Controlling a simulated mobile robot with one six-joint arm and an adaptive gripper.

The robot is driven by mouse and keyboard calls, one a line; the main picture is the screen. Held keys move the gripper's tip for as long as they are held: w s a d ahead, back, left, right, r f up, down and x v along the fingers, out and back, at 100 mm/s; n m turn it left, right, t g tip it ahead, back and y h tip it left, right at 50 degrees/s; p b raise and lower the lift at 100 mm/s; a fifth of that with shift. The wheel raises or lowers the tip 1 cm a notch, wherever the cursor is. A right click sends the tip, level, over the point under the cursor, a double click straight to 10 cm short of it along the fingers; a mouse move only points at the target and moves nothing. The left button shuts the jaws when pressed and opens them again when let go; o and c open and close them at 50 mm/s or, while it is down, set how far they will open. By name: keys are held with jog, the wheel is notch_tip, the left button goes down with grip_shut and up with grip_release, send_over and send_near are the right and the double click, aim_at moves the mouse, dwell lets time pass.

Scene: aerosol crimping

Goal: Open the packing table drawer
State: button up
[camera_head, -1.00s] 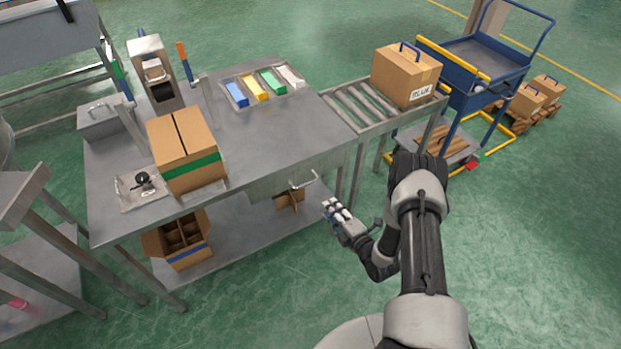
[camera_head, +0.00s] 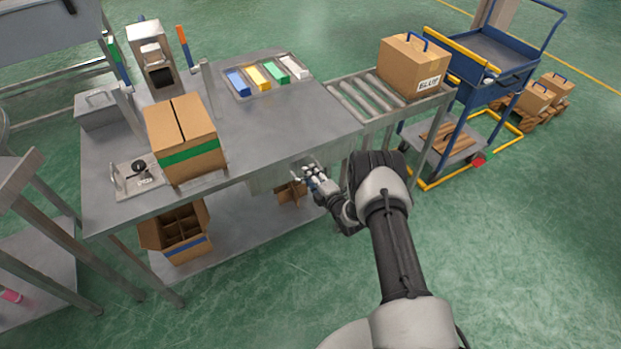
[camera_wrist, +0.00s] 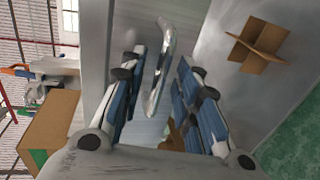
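The packing table (camera_head: 290,118) has a grey drawer (camera_head: 268,180) under the right part of its top, and its front looks flush below the table edge. The drawer's bar handle (camera_wrist: 160,65) is a shiny metal bar in the wrist view. My gripper (camera_wrist: 158,85) is open, with one blue-padded finger on each side of the handle. I cannot tell whether either finger touches the bar. In the head view my gripper (camera_head: 313,176) is at the drawer front and hides most of the handle.
A closed carton (camera_head: 185,140) stands on the tabletop. An open divided box (camera_head: 180,232) and a cardboard divider (camera_head: 290,193) are on the lower shelf. A roller conveyor (camera_head: 368,100) with a carton (camera_head: 413,65) adjoins at right. The green floor in front is clear.

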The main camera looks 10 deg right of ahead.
jog(key=shift+w+a+f, duration=0.1)
jog(key=shift+w+a, duration=0.05)
jog(key=shift+w, duration=0.35)
grip_shut()
dwell(0.5)
